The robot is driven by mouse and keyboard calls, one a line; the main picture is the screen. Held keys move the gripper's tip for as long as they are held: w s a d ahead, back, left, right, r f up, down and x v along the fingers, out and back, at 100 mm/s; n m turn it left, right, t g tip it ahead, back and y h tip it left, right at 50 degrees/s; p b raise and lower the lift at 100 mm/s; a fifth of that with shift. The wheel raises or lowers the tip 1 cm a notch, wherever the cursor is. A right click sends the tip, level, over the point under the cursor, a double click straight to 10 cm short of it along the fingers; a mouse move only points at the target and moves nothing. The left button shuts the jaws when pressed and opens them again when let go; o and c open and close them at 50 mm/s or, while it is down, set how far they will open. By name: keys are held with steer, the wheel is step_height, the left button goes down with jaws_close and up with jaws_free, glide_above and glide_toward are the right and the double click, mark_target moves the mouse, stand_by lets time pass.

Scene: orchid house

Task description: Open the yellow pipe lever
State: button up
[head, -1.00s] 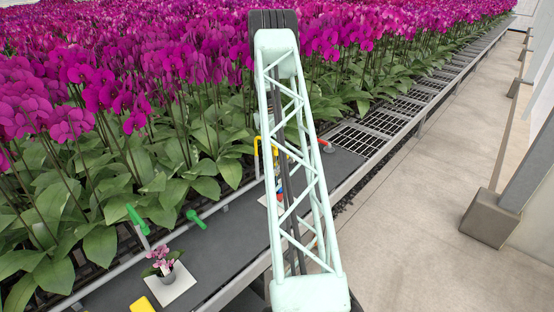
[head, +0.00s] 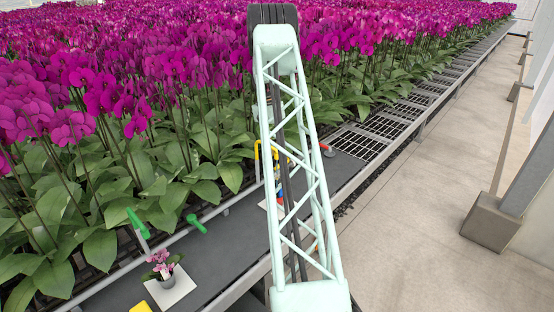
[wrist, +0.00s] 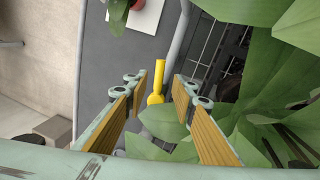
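The yellow pipe lever (wrist: 157,84) is in the wrist view as a straight yellow bar with a rounded lower end, beside the grey pipe (wrist: 178,38). My gripper (wrist: 161,84) is open, with one wood-toned finger on each side of the lever in the picture. Gaps show between the lever and both fingers, and I cannot tell how far it lies below them. In the head view a bent yellow piece (head: 258,147) shows at the left edge of my arm, which hides much of that area. My gripper is hidden in the head view.
Broad green leaves (wrist: 265,85) crowd the right of the wrist view. A red pot (wrist: 137,4) stands on a white card at its top. Green levers (head: 137,221), a potted orchid (head: 163,268) and a red knob (head: 327,149) are along the bench. The walkway (head: 420,220) is clear.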

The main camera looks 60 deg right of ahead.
step_height(320, 180, up, 6)
steer(key=w, duration=0.1)
steer(key=shift+w+r, duration=0.15)
steer(key=shift+d, duration=0.1)
stand_by(0.4)
stand_by(0.4)
